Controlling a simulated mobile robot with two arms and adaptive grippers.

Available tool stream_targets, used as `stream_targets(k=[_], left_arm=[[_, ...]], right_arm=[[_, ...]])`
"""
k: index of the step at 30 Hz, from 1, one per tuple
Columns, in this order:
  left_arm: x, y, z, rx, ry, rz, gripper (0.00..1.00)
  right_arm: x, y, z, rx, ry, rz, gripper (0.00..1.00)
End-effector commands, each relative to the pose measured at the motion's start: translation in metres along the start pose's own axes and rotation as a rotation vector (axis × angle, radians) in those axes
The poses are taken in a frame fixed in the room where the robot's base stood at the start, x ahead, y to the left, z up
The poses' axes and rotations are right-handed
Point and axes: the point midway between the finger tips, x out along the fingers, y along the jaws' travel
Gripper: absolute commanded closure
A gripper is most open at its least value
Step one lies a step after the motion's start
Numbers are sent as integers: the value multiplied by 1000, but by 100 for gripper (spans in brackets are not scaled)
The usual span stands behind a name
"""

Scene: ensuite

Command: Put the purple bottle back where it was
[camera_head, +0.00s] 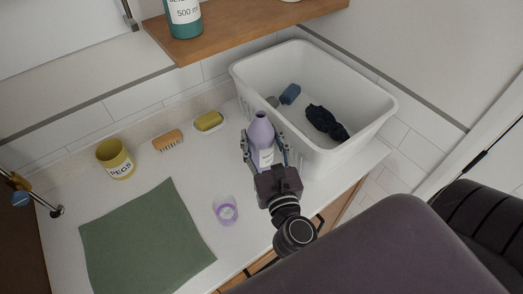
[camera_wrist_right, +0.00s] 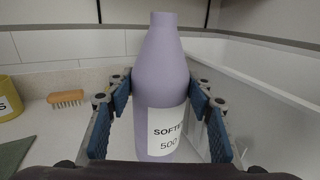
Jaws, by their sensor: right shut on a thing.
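The purple bottle (camera_head: 261,140) stands upright at the counter's right part, close beside the white basket. My right gripper (camera_head: 266,152) is around it, shut on its body. In the right wrist view the bottle (camera_wrist_right: 161,85) fills the middle between the blue finger pads, its white label facing the camera. I cannot tell whether its base touches the counter. A wooden shelf (camera_head: 235,32) on the wall above holds a teal bottle (camera_head: 184,18). My left gripper is not in view.
The white basket (camera_head: 352,148) holds dark cloth and small blue items. A yellow pegs pot (camera_head: 115,160), a brush (camera_head: 167,140), a yellow sponge in a dish (camera_head: 209,122), a clear purple cup (camera_head: 226,211) and a green mat (camera_head: 146,240) are on the counter. Bare counter lies left of the bottle.

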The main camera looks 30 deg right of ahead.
Motion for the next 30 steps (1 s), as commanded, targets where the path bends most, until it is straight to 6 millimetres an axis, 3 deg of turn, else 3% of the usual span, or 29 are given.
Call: stream_targets(k=[3,6,20,21,25,30], left_arm=[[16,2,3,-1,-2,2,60],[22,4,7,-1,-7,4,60],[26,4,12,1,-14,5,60],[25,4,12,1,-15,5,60],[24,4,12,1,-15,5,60],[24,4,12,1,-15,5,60]], right_arm=[[0,0,-25,-2,1,1,100],[0,0,-35,-2,0,0,100],[0,0,-41,0,-1,0,100],[0,0,-41,0,1,0,49],[0,0,-41,0,2,0,35],[0,0,-41,0,2,-1,35]])
